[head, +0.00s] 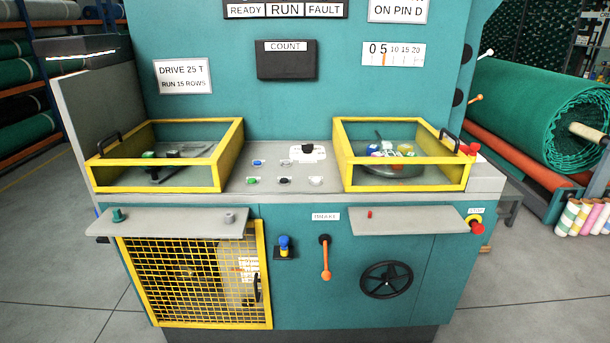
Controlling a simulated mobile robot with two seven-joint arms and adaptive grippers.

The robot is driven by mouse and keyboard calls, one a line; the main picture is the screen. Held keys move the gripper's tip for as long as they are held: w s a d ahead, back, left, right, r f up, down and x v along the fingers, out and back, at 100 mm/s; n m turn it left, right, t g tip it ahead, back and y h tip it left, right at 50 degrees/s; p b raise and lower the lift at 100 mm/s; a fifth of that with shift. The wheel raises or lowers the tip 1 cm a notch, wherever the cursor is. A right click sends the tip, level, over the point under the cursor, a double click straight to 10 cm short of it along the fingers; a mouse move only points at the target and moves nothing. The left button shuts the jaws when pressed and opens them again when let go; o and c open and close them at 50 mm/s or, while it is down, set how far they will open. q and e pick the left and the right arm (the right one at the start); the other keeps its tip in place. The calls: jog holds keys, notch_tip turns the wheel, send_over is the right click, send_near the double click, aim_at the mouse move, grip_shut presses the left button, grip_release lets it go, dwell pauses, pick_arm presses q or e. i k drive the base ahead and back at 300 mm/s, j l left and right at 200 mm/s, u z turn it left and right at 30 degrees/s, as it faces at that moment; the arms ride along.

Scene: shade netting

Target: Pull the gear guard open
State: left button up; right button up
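A yellow-framed wire mesh guard (195,322) covers the lower left of the teal machine's front. It looks shut, with a black upright handle (257,288) near its right edge. Behind the mesh are dark and grey parts and a white label, too obscured to make out. The grey ledge (175,225) hangs over its top edge and hides part of it. Two yellow-framed clear covers, left (222,172) and right (405,180), stand on the machine's top, each with a black handle on its outer side. Neither of my grippers is in view.
A second ledge (408,220) juts out at the right. An orange lever (326,262), a black handwheel (386,280), a blue knob (285,245) and a red stop button (475,227) sit on the front. The floor at left is clear.

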aim_at(97, 160)
jog(key=i+l+z, duration=0.3)
jog(key=i+z, duration=0.2)
jog(key=i, duration=0.15)
jog(key=i+z, duration=0.5)
jog(key=i, duration=0.15)
